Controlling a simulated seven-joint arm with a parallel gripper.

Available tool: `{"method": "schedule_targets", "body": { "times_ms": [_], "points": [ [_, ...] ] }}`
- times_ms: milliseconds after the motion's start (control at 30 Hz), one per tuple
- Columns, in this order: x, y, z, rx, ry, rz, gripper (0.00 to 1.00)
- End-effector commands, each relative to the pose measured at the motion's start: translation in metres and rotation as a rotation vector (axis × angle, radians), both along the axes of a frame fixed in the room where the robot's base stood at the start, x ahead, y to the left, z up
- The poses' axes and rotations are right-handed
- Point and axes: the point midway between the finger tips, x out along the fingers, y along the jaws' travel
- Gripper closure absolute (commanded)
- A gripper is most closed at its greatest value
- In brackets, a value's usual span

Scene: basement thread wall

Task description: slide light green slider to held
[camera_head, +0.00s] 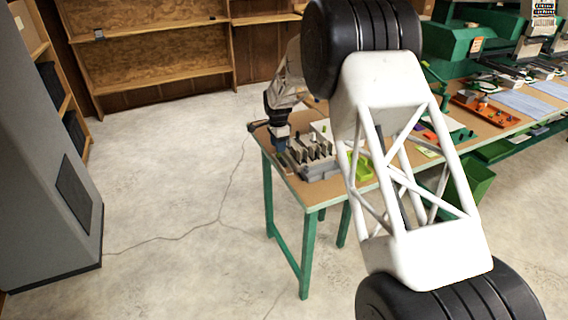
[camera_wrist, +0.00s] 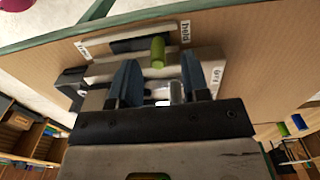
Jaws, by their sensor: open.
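The light green slider (camera_wrist: 158,52) is a small upright peg in a dark slot of a pale panel (camera_wrist: 130,70) in the wrist view. It stands nearer the slot's right end, beside a white label (camera_wrist: 185,32) whose word I cannot read surely. My gripper (camera_wrist: 158,70) is open. Its two dark blue fingers point toward the panel, one left and one right of the slider's line, with the slider just beyond the tips. I cannot tell whether they touch anything. In the head view my gripper (camera_head: 281,138) is over the table's left end, and the slider cannot be made out.
A grey peg (camera_wrist: 177,92) shows between the fingers, nearer the palm, beside another label (camera_wrist: 216,75). In the head view, grey upright blocks (camera_head: 318,160) and a lime green tray (camera_head: 360,166) sit on the brown table (camera_head: 308,192). Floor left of it is clear.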

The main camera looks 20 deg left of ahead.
Motion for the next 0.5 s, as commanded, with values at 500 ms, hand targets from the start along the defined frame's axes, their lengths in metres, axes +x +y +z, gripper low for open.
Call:
{"method": "schedule_targets", "body": {
  "times_ms": [500],
  "points": [
    [0.000,0.000,0.038,-0.001,0.001,0.000,0.57]
  ]
}}
